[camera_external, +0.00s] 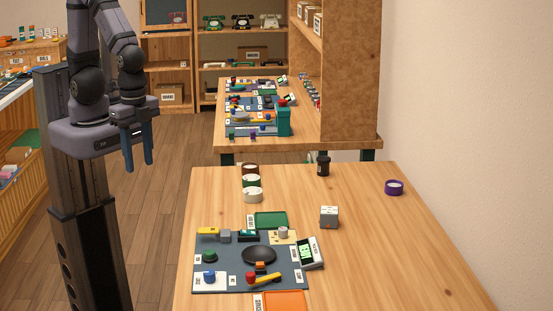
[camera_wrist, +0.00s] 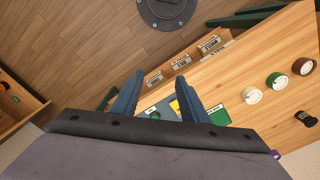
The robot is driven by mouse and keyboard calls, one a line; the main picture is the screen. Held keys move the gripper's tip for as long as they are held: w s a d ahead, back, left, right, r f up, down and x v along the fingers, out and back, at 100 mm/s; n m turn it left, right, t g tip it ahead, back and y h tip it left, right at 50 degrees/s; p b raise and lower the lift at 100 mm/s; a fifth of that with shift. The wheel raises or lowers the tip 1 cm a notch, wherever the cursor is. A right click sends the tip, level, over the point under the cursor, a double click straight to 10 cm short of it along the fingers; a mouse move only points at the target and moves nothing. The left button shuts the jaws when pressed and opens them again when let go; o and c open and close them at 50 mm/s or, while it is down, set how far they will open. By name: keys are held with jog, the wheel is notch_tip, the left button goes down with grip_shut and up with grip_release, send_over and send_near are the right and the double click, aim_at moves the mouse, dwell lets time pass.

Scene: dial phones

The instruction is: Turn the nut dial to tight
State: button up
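A dark grey mat (camera_external: 232,284) lies on the near table and carries several knobs and small parts. Among them are a green knob (camera_external: 209,255), a blue knob (camera_external: 209,275) on a white plate and a pale knob (camera_external: 283,232) on a yellowish plate. The labels are too small to read, so I cannot tell which one is the nut dial. My gripper (camera_external: 139,152) hangs in the air left of the table, pointing down, well away from the mat. In the wrist view its blue fingers (camera_wrist: 160,76) are apart with nothing held; they hide part of the mat.
On the mat are a black round dish (camera_external: 259,255) and a device with a lit screen (camera_external: 311,253). A green tray (camera_external: 271,220) and an orange tray (camera_external: 285,302) flank it. The table's right side is clear.

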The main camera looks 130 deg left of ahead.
jog(key=w+d+f+n+b, duration=0.1)
jog(key=w+f+n+b, duration=0.15)
jog(key=w, duration=0.65)
jog(key=w+d+f+n+b, duration=0.1)
jog(key=w+f+n+b, duration=0.15)
jog(key=w, duration=0.55)
jog(key=n+b, duration=0.3)
jog(key=n, duration=0.3)
send_over(209, 272)
notch_tip(209, 272, down, 6)
jog(key=shift+r, duration=0.15)
jog(key=shift+f+p, duration=0.9)
jog(key=shift+f, duration=2.75)
grip_shut()
